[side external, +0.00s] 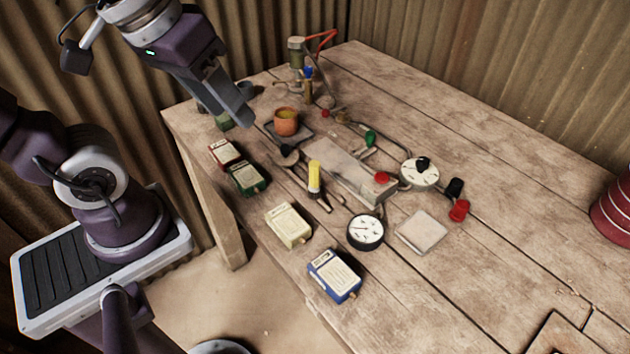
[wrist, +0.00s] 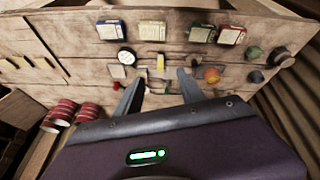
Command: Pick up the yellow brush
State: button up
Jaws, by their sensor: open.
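The yellow brush (side external: 315,178) stands out on the wooden table, beside the left end of a pale grey plate (side external: 345,170). In the wrist view the brush (wrist: 160,64) shows between and beyond my fingertips. My gripper (side external: 246,110) is above the table near the orange cup (side external: 286,122), up and to the left of the brush in the side view. In the wrist view my gripper (wrist: 160,76) has its two fingers spread with nothing between them. It is apart from the brush.
Red (side external: 224,152), green (side external: 248,178), cream (side external: 288,224) and blue (side external: 335,276) boxes line the near edge. A round gauge (side external: 365,232), white dial (side external: 420,173) and clear square tile (side external: 421,232) surround the plate. The table's right side is mostly clear, with red stacked pots (side external: 612,212) beyond.

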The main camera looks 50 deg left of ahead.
jog(key=w+f+n+g, duration=0.2)
jog(key=w+f+n, duration=0.35)
jog(key=w, duration=0.25)
jog(key=n+g+y, duration=0.2)
jog(key=n+g, duration=0.1)
jog(key=n, duration=0.6)
send_over(314, 177)
jog(key=w, duration=0.1)
jog(key=f, duration=1)
jog(key=shift+w+a+f, duration=0.15)
jog(key=shift+a+f, duration=0.1)
jog(key=shift+f, duration=0.15)
jog(key=shift+n, duration=0.25)
jog(key=f, duration=0.7)
jog(key=shift+s+a+f, duration=0.2)
jog(key=shift+s+a, duration=0.05)
jog(key=shift+a, duration=0.1)
grip_shut()
